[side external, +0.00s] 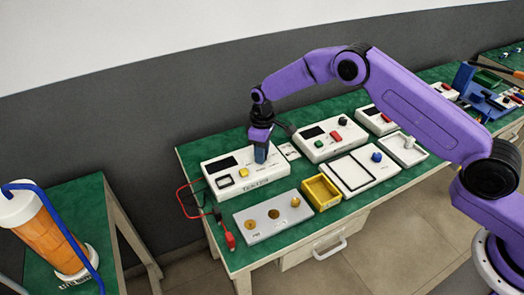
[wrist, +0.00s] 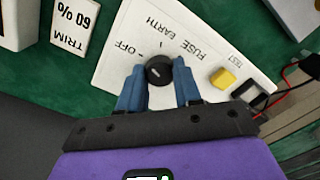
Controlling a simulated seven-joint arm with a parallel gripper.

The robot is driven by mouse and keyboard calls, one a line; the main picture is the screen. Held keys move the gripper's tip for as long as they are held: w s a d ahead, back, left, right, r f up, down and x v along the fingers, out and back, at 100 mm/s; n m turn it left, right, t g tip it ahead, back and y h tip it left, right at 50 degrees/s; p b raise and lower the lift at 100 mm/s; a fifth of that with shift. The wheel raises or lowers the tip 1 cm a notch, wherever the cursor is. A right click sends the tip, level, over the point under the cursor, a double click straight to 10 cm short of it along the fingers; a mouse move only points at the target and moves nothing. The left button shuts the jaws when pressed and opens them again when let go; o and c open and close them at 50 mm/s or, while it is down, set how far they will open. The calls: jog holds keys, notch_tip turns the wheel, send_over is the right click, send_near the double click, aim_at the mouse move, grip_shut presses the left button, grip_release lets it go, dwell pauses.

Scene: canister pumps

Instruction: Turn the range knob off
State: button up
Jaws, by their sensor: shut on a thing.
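The range knob (wrist: 158,69) is a round black dial on a white tester box (wrist: 120,79). The labels OFF, EARTH and FUSE are printed around it in the wrist view. A short pale mark shows on the knob; I cannot tell clearly which label it points at. My gripper (wrist: 158,84) has its two blue fingers on either side of the knob, shut on it. In the side external view my gripper (side external: 261,153) reaches down onto the right part of the tester box (side external: 222,184) and hides the knob.
A yellow button (wrist: 222,78) marked TEST sits beside the knob. Red and black leads (side external: 183,200) hang at the box's left. A grey plate with brass discs (side external: 258,234) and a yellow tray (side external: 321,192) lie in front. Another white box (side external: 318,150) stands to the right.

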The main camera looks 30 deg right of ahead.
jog(key=shift+n, duration=1.9)
jog(key=o, duration=1)
jog(key=shift+o, duration=0.2)
jog(key=shift+r, duration=0.15)
notch_tip(320, 180, up, 17)
jog(key=shift+w, duration=0.15)
jog(key=shift+r, duration=0.15)
